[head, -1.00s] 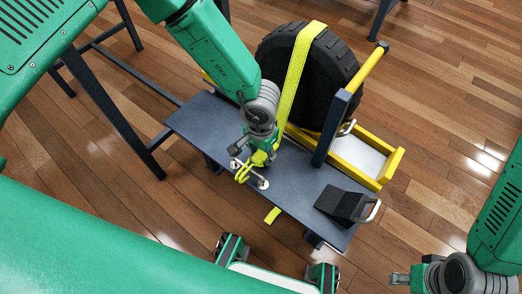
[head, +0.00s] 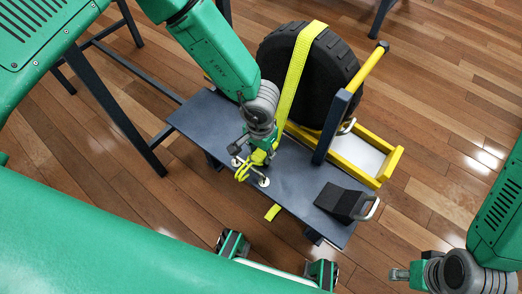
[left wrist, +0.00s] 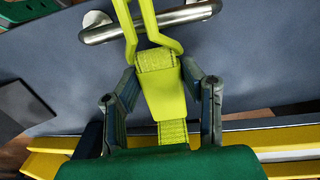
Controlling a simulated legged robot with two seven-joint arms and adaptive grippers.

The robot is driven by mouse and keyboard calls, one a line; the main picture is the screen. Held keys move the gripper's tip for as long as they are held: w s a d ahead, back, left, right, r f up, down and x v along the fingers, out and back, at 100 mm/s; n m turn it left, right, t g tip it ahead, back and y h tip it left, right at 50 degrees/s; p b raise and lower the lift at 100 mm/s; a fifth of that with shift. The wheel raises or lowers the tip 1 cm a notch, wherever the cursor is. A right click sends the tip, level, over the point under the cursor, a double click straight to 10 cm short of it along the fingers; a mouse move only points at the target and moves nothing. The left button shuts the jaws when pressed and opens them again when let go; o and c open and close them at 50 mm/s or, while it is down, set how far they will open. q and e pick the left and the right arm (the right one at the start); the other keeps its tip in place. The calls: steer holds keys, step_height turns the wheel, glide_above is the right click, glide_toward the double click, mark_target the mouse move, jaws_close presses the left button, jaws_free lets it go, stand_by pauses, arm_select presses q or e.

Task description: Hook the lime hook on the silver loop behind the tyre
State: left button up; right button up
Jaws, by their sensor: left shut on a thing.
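My left gripper (head: 255,158) is shut on the lime hook (head: 242,173) at the near edge of the dark bench. In the left wrist view the fingers (left wrist: 163,98) flank the hook's flat lime body, and its two wire prongs (left wrist: 157,36) cross over the silver loop (left wrist: 100,34). I cannot tell whether the prongs have caught the bar. In the head view the silver loop (head: 263,182) is partly covered by hook and gripper. The lime strap (head: 296,75) runs up over the black tyre (head: 338,62). My right gripper (head: 400,274) is away at the lower right, its jaws unclear.
The tyre stands in a yellow frame (head: 386,171) with a dark post (head: 333,128) beside it. A black wedge with a silver handle (head: 338,201) sits on the bench's right end. A lime strap end (head: 272,212) shows below the bench (head: 200,118). Wooden floor surrounds it.

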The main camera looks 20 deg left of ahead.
arm_select(q)
steer(key=shift+w, duration=0.1)
steer(key=shift+w+d+f, duration=0.1)
steer(key=shift+w+d, duration=0.15)
steer(key=shift+w, duration=0.35)
steer(key=shift+w+d+f, duration=0.1)
steer(key=shift+w+d, duration=0.15)
steer(key=shift+w, duration=0.35)
steer(key=shift+r, duration=0.1)
steer(key=shift+w, duration=0.2)
steer(key=o, duration=1.4)
steer(key=shift+c, duration=0.2)
